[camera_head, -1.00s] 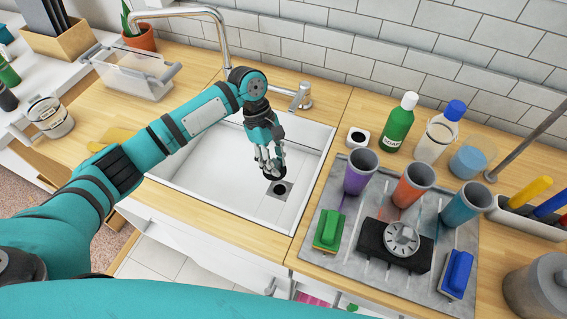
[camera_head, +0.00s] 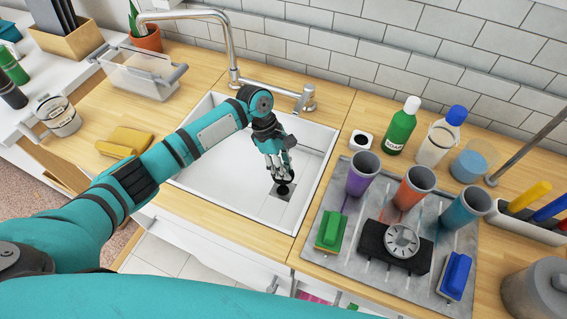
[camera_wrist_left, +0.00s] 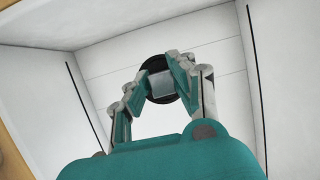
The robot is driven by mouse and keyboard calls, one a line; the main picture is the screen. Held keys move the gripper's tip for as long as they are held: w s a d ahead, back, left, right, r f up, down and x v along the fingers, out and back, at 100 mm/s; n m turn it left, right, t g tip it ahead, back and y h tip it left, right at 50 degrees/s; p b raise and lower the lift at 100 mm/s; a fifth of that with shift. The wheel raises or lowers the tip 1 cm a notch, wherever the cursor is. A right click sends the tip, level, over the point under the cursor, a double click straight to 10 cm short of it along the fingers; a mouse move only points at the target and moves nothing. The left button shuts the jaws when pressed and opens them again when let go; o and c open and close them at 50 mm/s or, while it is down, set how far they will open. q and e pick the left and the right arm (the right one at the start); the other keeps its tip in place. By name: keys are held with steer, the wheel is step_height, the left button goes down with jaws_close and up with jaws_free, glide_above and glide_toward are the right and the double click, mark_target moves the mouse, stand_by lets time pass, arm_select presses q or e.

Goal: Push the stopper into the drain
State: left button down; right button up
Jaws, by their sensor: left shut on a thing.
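The white sink (camera_head: 222,187) holds a square drain plate with a dark drain hole (camera_head: 284,191) on its floor. My left gripper (camera_head: 281,170) reaches down into the sink just over the drain and is shut on the black stopper (camera_head: 284,181). In the left wrist view the round black stopper (camera_wrist_left: 155,62) lies between the two fingertips (camera_wrist_left: 160,80), with a grey square part in its middle. The stopper hides part of the drain. I cannot tell if the stopper touches it. My right gripper is not in view.
A chrome faucet (camera_head: 231,50) stands behind the sink.

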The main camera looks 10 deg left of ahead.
arm_select(q)
steer(key=shift+f, duration=0.95)
steer(key=shift+f+b, duration=0.4)
steer(key=shift+f, duration=1.6)
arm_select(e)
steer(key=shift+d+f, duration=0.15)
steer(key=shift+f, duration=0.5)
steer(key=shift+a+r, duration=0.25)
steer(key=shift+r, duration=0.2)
arm_select(q)
steer(key=shift+p, duration=0.8)
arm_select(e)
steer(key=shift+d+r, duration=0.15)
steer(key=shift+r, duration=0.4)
arm_select(q)
steer(key=shift+f, duration=0.65)
steer(key=shift+p, duration=0.4)
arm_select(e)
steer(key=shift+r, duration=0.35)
